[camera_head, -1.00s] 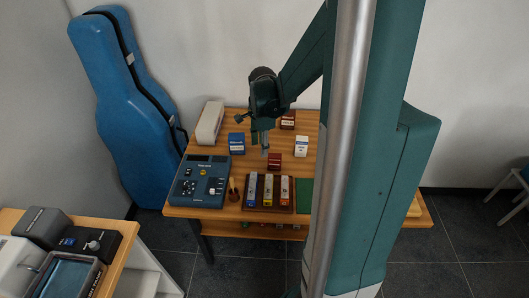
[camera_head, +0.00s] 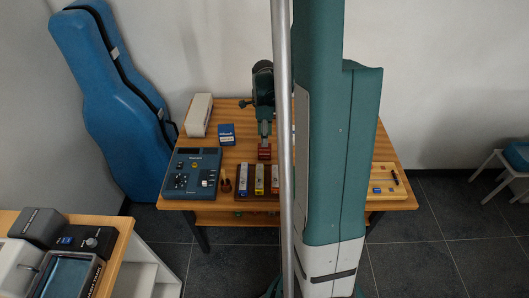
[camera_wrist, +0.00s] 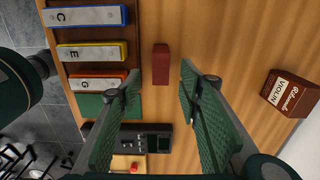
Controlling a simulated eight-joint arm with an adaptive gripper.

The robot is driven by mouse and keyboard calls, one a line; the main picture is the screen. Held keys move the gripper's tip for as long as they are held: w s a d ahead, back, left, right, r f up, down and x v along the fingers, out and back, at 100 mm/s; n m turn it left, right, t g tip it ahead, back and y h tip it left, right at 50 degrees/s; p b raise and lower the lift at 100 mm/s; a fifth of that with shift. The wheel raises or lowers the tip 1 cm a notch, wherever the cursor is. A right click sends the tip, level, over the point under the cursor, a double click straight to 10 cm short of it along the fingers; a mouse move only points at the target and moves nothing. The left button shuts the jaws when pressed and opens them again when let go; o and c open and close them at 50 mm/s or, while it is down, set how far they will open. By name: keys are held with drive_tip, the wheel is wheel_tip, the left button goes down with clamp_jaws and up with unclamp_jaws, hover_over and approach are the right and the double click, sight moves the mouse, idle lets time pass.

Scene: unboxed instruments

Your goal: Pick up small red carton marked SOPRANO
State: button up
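A small dark red carton (camera_head: 264,152) stands on the wooden table, behind the row of chime bars. My gripper (camera_head: 264,136) is right above it in the head view. In the wrist view the red carton (camera_wrist: 161,64) shows its plain top, in line with the gap between my fingertips (camera_wrist: 160,80); no lettering on it can be read. My gripper is open and empty, with the fingers spread. I cannot tell how far the tips are above the carton. A second, brownish red carton marked VIOLIN (camera_wrist: 290,92) lies to the right in the wrist view, clear of the fingers.
Chime bars marked C, E and G (camera_wrist: 90,53) sit in a wooden tray near the red carton. A blue-grey device (camera_head: 193,174), a blue carton (camera_head: 226,134) and a long white box (camera_head: 199,115) stand to the left. My column hides part of the table.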

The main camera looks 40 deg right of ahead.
sight(264, 148)
drive_tip(key=shift+f, duration=0.15)
drive_tip(key=shift+f, duration=1.15)
drive_tip(key=shift+f, duration=0.15)
drive_tip(key=shift+w+f+b, duration=0.1)
drive_tip(key=shift+f+b, duration=0.35)
drive_tip(key=shift+f, duration=2)
drive_tip(key=c, duration=1)
drive_tip(key=shift+r, duration=0.15)
